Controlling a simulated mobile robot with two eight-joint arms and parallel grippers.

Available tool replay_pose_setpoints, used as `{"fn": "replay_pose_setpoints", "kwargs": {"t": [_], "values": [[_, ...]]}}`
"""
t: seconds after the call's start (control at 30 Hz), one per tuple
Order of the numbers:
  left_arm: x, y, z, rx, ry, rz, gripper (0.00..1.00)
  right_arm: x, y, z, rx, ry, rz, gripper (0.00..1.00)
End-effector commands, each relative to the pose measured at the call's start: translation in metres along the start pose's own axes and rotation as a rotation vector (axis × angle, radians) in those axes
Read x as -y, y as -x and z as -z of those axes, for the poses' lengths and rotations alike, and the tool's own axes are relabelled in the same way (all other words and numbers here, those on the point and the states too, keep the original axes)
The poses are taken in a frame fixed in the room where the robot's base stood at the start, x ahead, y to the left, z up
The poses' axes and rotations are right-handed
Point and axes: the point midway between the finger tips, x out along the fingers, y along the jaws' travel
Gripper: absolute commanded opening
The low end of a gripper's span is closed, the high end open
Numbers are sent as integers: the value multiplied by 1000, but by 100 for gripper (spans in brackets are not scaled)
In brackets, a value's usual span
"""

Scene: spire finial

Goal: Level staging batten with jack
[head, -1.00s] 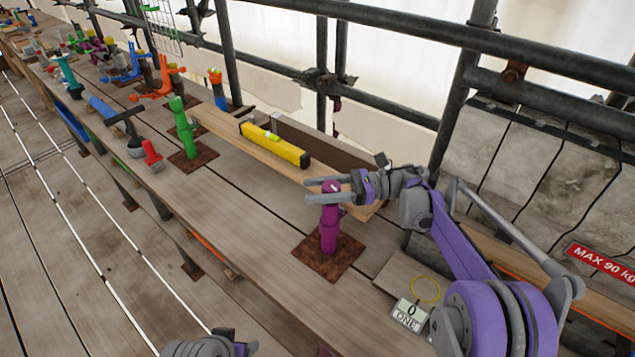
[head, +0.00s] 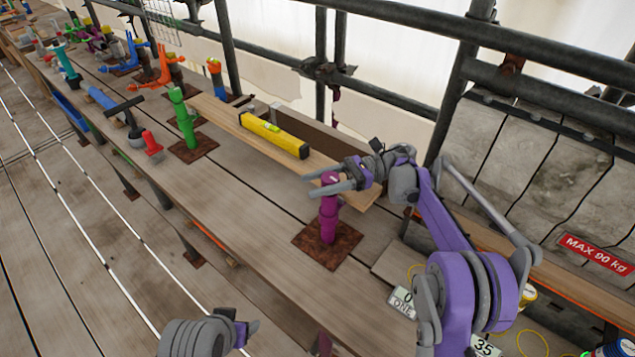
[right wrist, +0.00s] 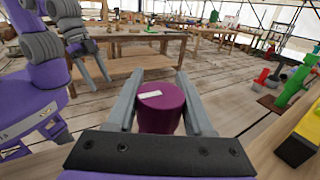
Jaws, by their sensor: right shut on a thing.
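The purple jack (head: 328,218) stands upright on a rusty square plate (head: 345,243) on the bench. My right gripper (head: 333,183) is shut on its round top; in the right wrist view the purple cap (right wrist: 160,104) with a white mark sits between the fingers. A green jack (head: 184,120) stands further left on its own plate. The pale wooden batten (head: 222,117) runs behind both jacks, its near end close to the purple one; contact is hard to tell. A yellow level (head: 272,134) lies on the batten. My left gripper (head: 247,330) is empty, fingers apart, low in front of the bench.
A red brush-like tool (head: 152,146) and a grey-headed tool (head: 134,136) lie left of the green jack. Orange and blue jacks stand further off. Scaffold tubes run behind the bench. Number cards (head: 402,302) lie at right. The bench front between the jacks is clear.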

Motion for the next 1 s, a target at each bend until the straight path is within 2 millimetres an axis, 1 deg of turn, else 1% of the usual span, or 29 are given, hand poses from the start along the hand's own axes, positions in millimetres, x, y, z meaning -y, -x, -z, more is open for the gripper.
{"fn": "replay_pose_setpoints", "kwargs": {"t": [0.03, 0.17, 0.2, 0.47, 0.57, 0.67, 0.9, 1.0], "values": [[0, 0, 0, 0, 0, 0, 67, 0, -1, 0, 0, 0, -1, 55], [0, 0, 0, 0, 0, 0, 67, 0, 0, 0, 0, 0, -1, 79], [0, 0, 0, 0, 0, 0, 67, 0, 0, 0, 0, 0, -1, 82], [0, 0, 0, 0, 0, 0, 67, 0, 0, -1, 1, 0, 0, 82], [0, 0, 0, 0, 0, 0, 67, 0, 0, -7, 1, 0, 0, 82], [0, 1, 1, -1, 0, 0, 67, 0, 0, -22, 0, 0, 0, 82], [0, 5, 4, -3, 0, 0, 67, 0, 0, -69, 0, 1, 0, 82], [0, 6, 6, -4, 0, 0, 67, 0, 0, -84, 0, 1, 0, 82]]}}
